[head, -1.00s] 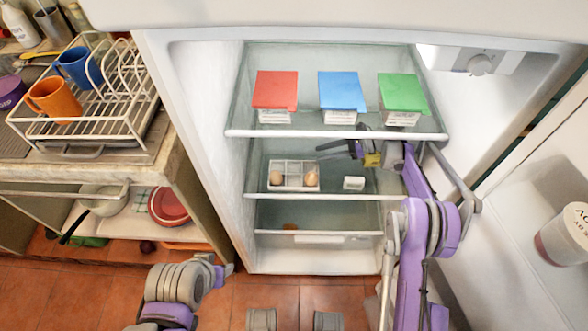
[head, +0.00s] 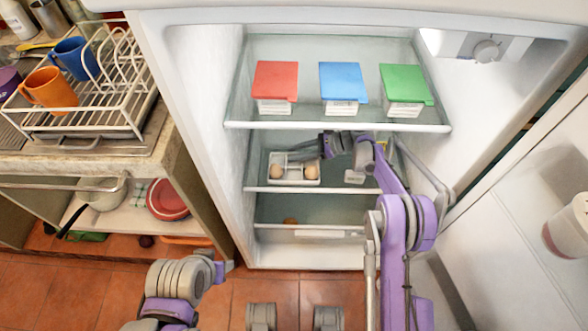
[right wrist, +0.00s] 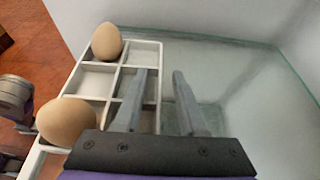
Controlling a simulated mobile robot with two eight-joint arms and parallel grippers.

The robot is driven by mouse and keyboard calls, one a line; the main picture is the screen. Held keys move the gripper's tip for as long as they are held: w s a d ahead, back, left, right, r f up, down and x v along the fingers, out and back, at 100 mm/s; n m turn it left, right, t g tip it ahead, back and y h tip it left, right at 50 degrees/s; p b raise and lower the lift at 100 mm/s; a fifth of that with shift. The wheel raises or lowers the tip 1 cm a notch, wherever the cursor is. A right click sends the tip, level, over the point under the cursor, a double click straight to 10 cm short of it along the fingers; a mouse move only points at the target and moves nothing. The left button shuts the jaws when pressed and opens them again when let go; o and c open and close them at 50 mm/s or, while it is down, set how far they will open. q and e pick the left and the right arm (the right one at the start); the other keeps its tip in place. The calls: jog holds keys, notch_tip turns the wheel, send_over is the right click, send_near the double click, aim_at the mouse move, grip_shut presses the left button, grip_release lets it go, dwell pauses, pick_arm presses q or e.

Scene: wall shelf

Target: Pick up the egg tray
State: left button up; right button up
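The white egg tray (head: 292,182) stands on the fridge's middle shelf, and two brown eggs sit in its compartments. In the right wrist view, the tray (right wrist: 92,82) has one egg (right wrist: 107,42) at its far end and another egg (right wrist: 66,121) near the camera. My right gripper (head: 318,147) is at the tray's right side. In the right wrist view its two fingers (right wrist: 160,72) are apart, one over the tray's compartments and the other outside its right rim. Whether they touch the tray is unclear.
A small white box (head: 354,177) stands on the same shelf right of the tray. The shelf above (head: 335,126) holds a red-lidded box (head: 275,82), a blue-lidded one (head: 342,83) and a green-lidded one (head: 405,85). The open door with a white cup (head: 575,222) is at right.

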grip_shut()
dwell(1.3)
